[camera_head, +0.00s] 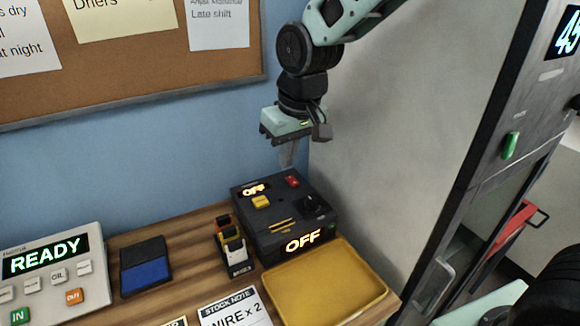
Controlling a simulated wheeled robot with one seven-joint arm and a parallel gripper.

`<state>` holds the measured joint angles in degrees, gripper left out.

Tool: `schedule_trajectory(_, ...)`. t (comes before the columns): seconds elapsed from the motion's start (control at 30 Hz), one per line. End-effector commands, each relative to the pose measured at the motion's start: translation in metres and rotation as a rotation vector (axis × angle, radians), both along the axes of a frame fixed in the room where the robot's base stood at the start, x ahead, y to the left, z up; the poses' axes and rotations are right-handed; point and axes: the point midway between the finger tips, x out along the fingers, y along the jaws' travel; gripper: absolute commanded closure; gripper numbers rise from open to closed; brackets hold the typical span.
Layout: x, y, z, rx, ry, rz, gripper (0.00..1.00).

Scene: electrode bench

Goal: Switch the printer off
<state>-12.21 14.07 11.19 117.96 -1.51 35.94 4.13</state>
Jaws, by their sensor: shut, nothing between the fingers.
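A black box-shaped device (275,240) stands at the back right of the wooden bench. It may be the printer, but I cannot read a name on it. It has a yellow button (261,202), a red button (292,181) and a black knob or switch (314,203) on top. One lit OFF sign shows on top and a larger one on the front. My gripper (288,158) points down above the back of the device, shut and empty, apart from the buttons.
A yellow tray (325,284) lies in front of the device. A small black holder (234,250) stands to its left, then a black and blue pad (146,266) and a panel reading READY (45,272). A wall is behind; a tall dark cabinet (470,170) stands right.

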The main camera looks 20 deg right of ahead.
Motion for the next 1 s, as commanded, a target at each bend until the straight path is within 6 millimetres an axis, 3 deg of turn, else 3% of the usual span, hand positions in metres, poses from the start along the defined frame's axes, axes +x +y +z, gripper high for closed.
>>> schedule_trajectory(0.03, 0.028, -0.012, -0.001, -0.002, -0.018, -0.040, 1.00)
schedule_trajectory(0.1, 0.057, -0.027, -0.001, -0.006, -0.042, -0.083, 1.00)
schedule_trajectory(0.2, 0.086, -0.045, -0.001, -0.013, -0.067, -0.128, 1.00)
schedule_trajectory(0.3, 0.101, -0.055, -0.002, -0.019, -0.082, -0.148, 1.00)
schedule_trajectory(0.77, 0.106, -0.058, -0.005, -0.021, -0.085, -0.155, 1.00)
schedule_trajectory(1.0, 0.114, -0.056, -0.035, -0.022, -0.081, -0.156, 1.00)
